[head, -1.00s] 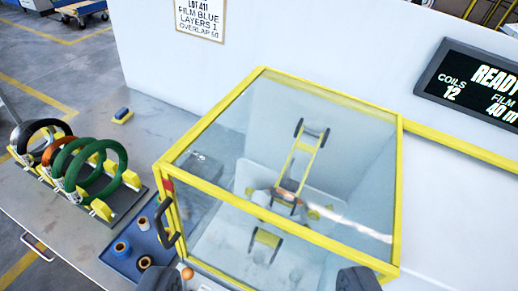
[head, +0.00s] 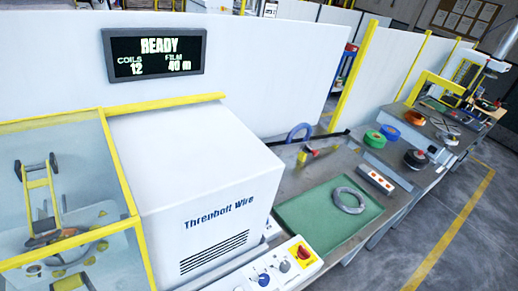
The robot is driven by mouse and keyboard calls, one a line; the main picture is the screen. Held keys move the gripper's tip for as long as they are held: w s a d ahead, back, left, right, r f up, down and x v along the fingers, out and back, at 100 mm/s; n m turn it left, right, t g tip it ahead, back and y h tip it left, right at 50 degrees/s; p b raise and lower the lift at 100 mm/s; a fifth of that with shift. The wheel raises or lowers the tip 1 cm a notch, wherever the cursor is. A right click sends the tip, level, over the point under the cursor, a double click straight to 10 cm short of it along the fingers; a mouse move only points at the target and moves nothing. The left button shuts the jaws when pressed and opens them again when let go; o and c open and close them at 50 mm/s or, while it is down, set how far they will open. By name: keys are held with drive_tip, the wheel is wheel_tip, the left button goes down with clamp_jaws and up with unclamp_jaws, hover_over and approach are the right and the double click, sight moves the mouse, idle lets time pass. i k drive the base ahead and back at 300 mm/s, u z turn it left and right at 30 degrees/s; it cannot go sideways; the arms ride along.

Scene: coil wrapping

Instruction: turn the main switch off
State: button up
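A red rotary switch on a yellow plate (head: 303,253) sits on the sloped control panel (head: 275,258), at the lower middle of the head view. I take it to be the main switch; its handle position is too small to read. A dark grey knob (head: 285,267) and a blue button (head: 264,280) are beside it on the panel. The panel's lower part is cut off by the picture edge. My gripper is not in this view.
The white machine housing (head: 200,190) stands behind the panel, with the yellow-framed clear guard (head: 60,190) at left. A display (head: 154,52) reads READY, coils 12, film 40 m. A green mat (head: 325,220) with a grey coil (head: 349,200) lies right.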

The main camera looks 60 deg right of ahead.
sight(303, 254)
drive_tip(key=z, duration=0.45)
drive_tip(key=k, duration=1.1)
drive_tip(key=z, duration=0.2)
drive_tip(key=i, duration=0.6)
drive_tip(key=z, duration=0.65)
drive_tip(key=k, duration=0.45)
drive_tip(key=z, duration=0.7)
drive_tip(key=i, duration=0.9)
drive_tip(key=z, duration=0.15)
